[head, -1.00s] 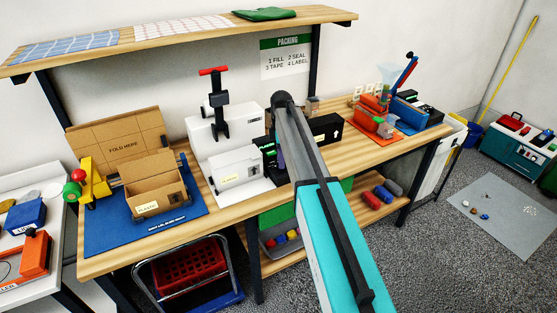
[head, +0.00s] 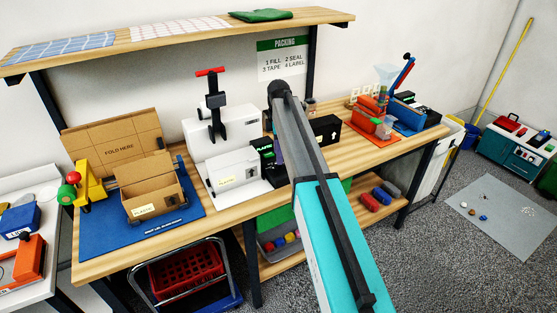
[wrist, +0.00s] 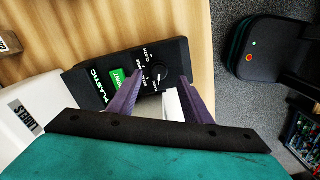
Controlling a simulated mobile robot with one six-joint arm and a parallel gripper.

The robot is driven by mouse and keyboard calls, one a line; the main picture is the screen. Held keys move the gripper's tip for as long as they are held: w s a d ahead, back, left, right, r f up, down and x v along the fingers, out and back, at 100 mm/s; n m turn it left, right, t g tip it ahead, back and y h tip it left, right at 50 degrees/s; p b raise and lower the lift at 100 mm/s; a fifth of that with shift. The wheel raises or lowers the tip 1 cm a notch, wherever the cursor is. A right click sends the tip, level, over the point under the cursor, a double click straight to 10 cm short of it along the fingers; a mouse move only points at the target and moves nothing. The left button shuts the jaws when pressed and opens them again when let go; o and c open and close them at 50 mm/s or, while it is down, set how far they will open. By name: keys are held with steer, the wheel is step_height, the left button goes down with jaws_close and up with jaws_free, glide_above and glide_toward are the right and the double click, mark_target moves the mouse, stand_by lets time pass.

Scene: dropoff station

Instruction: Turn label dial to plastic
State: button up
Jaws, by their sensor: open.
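The black label printer (wrist: 92,84) lies under my gripper in the wrist view. Its face reads PLASTIC and has a green PRINT button (wrist: 117,78). The round label dial (wrist: 157,73), with small white lettering around it, lies between the tips of my purple fingers. My gripper (wrist: 160,77) is open, one finger on each side of the dial; I cannot tell whether they touch it. A white piece (wrist: 174,104) shows between the fingers. In the head view the printer (head: 265,165) shows green PLASTIC text, and my arm hides the dial.
A white press machine (head: 208,135) stands just left of the printer. A black box with an arrow (head: 327,129) is behind and right. An open carton (head: 150,188) sits on a blue mat (head: 100,231). Bare wooden benchtop (head: 352,152) shows to the right.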

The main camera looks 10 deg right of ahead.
step_height(320, 180, up, 10)
steer(key=b, duration=0.2)
steer(key=shift+s+f, duration=0.15)
steer(key=shift+f, duration=0.05)
stand_by(0.4)
